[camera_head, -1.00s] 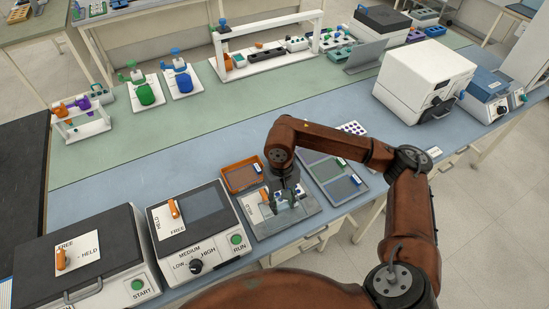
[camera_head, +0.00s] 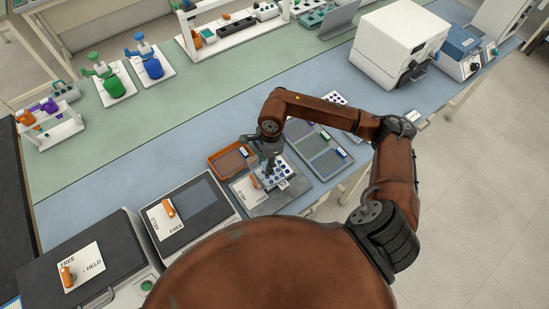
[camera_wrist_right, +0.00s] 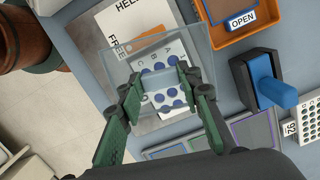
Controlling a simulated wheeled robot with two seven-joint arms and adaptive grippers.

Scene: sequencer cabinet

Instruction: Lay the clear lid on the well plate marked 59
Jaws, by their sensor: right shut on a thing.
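My right gripper (camera_head: 266,170) is over the grey stand at the front of the bench. In the right wrist view its green fingers (camera_wrist_right: 166,88) are closed on the clear lid (camera_wrist_right: 116,62), a see-through square held in front of the camera. Beyond the lid is a white well plate (camera_wrist_right: 172,62) with blue wells, partly hidden by the fingers. In the head view this plate (camera_head: 284,172) bears a tag that seems to read 59. I cannot tell whether lid and plate touch. My left gripper is not in view.
A blue-handled black item (camera_wrist_right: 262,80) and another well plate (camera_wrist_right: 310,118) are to the right. Lidded machines (camera_head: 188,203) stand to the left.

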